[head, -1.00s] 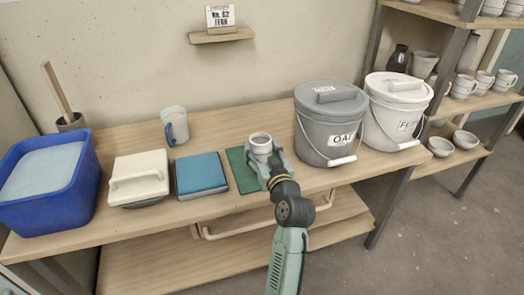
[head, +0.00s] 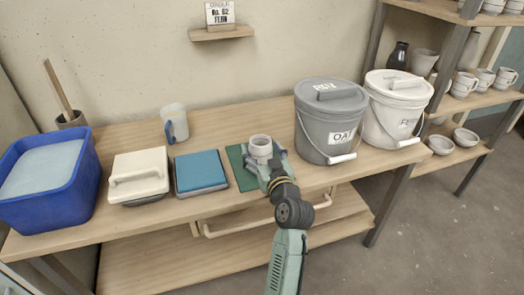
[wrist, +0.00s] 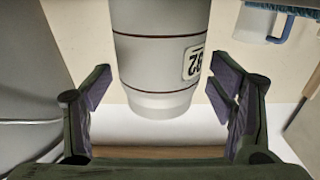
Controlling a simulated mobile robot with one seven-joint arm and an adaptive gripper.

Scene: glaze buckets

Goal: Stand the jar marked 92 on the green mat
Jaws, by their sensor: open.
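A pale grey-white jar (head: 260,147) stands upright at the green mat (head: 242,178), over its back right part; my gripper hides its base in the head view. In the wrist view the jar (wrist: 155,55) has dark bands and a label (wrist: 193,64) that is upside down and partly turned away; it seems to read 92. My gripper (head: 266,163) is around the jar from the front. Its fingers (wrist: 158,88) are open, with a gap on each side of the jar.
A blue-covered box (head: 200,171) lies left of the mat, then a cream-lidded box (head: 138,175) and a blue tub (head: 40,190). A jug (head: 174,122) stands behind. Grey (head: 330,125) and white (head: 395,110) buckets stand to the right. Bare wood shows behind the mat.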

